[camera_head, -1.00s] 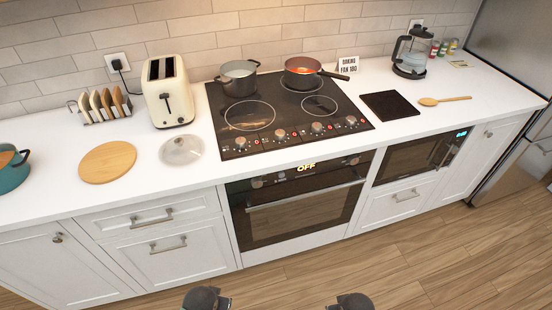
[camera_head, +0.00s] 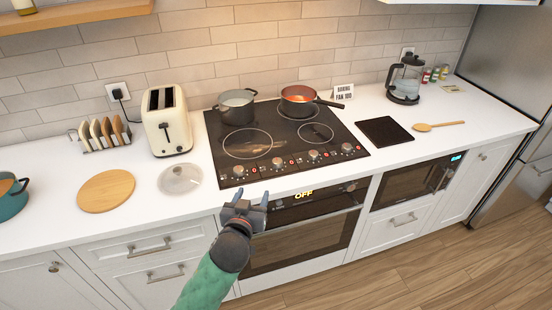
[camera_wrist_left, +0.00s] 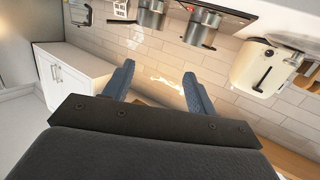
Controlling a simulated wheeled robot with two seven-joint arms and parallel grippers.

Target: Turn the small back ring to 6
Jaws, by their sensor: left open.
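The black cooktop (camera_head: 285,130) has a grey pot (camera_head: 237,112) on its back left and an orange-brown pan (camera_head: 298,106) on its back right; these cover the back rings. Two front rings show bare, a larger left one (camera_head: 247,143) and a smaller right one (camera_head: 316,134). Several knobs line its front edge, from the leftmost knob (camera_head: 239,171) to the rightmost knob (camera_head: 347,148); their numbers are too small to read. My left gripper (camera_head: 245,208) is open and empty in front of the counter edge, below the leftmost knobs. Its fingers also show apart in the left wrist view (camera_wrist_left: 158,75).
The oven (camera_head: 303,225) below the cooktop shows OFF. A glass lid (camera_head: 180,179), round board (camera_head: 106,190) and toaster (camera_head: 167,122) stand left. A dark mat (camera_head: 384,131), wooden spoon (camera_head: 440,126) and glass press (camera_head: 405,82) lie right. A sign (camera_head: 342,93) stands behind.

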